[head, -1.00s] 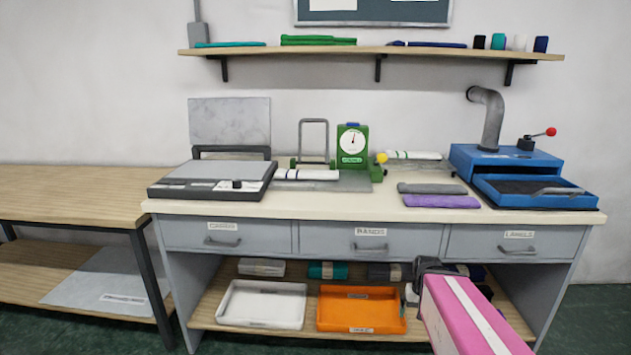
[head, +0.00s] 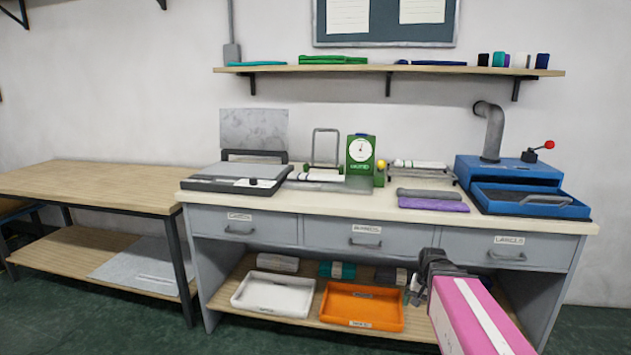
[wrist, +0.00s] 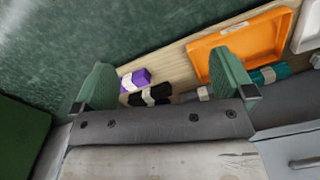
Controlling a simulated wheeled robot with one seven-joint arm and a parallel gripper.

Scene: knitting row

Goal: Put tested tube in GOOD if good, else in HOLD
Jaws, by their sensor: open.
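A white tube with green stripes (head: 316,177) lies on the grey plate of a green tester with a round dial (head: 360,150). The dial's reading is too small to tell. More white and green tubes (head: 418,164) lie on a wire rack to its right. On the low shelf stand a white tray (head: 273,308) and an orange tray (head: 361,321), both seemingly empty; their labels are too small to read surely. My gripper (head: 416,290) is low, right of the orange tray. In the wrist view my gripper (wrist: 165,88) is open and empty; the orange tray (wrist: 205,48) shows beyond its fingers.
Rolled fabrics (head: 338,270) lie behind the trays. The bench top (head: 370,205) carries a flat press (head: 235,180), grey and purple cloths (head: 432,205) and a blue machine (head: 525,185). Drawers (head: 365,236) are shut. A wooden table (head: 95,185) stands left.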

